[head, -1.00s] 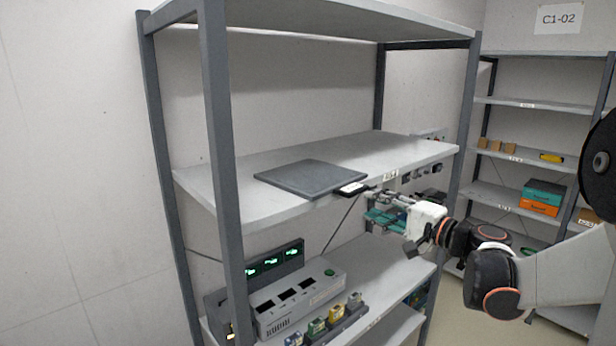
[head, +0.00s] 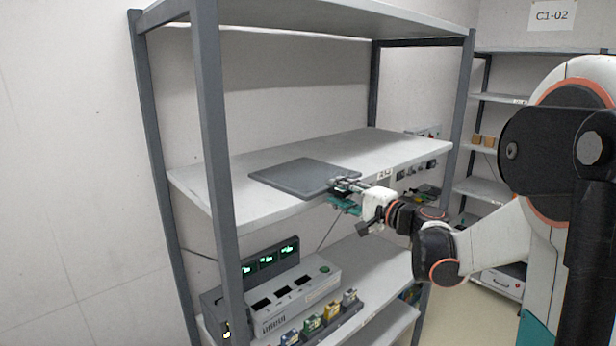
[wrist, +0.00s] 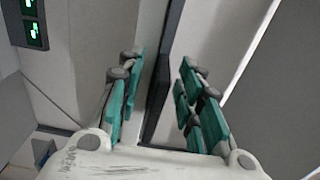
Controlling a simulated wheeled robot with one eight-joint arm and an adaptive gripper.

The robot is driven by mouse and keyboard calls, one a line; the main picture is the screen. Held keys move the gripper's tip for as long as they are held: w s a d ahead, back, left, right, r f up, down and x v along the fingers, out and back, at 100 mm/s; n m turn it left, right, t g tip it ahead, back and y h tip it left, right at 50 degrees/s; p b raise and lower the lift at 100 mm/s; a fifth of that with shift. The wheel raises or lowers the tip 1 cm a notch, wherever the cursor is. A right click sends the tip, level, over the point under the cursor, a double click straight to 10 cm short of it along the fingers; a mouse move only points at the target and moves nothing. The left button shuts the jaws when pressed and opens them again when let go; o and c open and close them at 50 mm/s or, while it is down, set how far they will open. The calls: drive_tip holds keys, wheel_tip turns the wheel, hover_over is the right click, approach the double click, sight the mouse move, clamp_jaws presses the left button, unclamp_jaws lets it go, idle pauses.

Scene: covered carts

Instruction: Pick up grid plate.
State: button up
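The grid plate is a flat, dark grey, square plate (head: 292,177) lying on the middle shelf, near its front edge. My gripper (head: 340,188) is at the plate's right front corner. In the wrist view the plate shows as a dark strip (wrist: 164,75), seen nearly edge-on, between the green finger pads of my gripper (wrist: 160,95). The fingers are apart, with a visible gap on each side of the strip. In the head view my fingers partly hide the plate's corner.
The plate lies on a light grey shelf board (head: 215,190). A dark front post (head: 212,150) stands to the left. Below are a grey charger-like unit (head: 290,300) with green displays and several coloured blocks. The shelf behind and right of the plate is clear.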

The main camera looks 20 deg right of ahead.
clamp_jaws()
drive_tip(key=shift+r, duration=0.1)
